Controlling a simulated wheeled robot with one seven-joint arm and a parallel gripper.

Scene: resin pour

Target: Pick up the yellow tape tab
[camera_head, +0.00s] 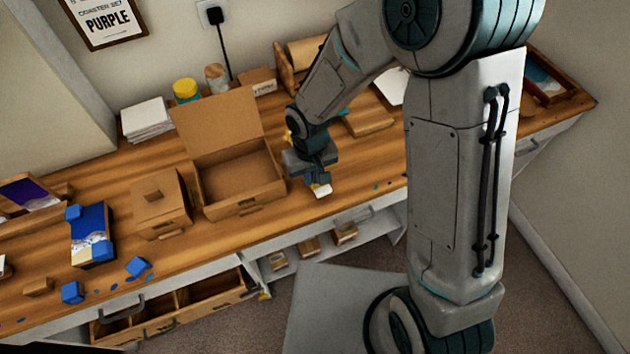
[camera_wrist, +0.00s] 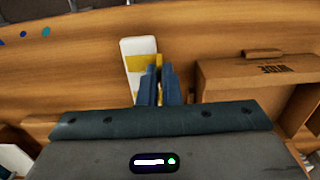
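The yellow tape tab (camera_wrist: 159,61) shows in the wrist view as a small yellow strip between my fingertips. More yellow lies across a white rounded piece (camera_wrist: 138,46) just left of the fingers. My gripper (camera_wrist: 158,70) has its two blue fingers close together, with the yellow strip in the narrow gap. In the head view my gripper (camera_head: 317,181) points down low over the worktop, right of the open cardboard box. The white piece (camera_head: 322,190) shows at its fingertips. The fingers hide part of the tab.
The open cardboard box (camera_head: 240,203) stands close left of my gripper; a brown box (camera_wrist: 250,75) is close right in the wrist view. A closed box (camera_head: 160,216), blue pieces (camera_head: 73,292) and a yellow-lidded jar (camera_head: 186,90) are further left. A drawer (camera_head: 165,318) is open below.

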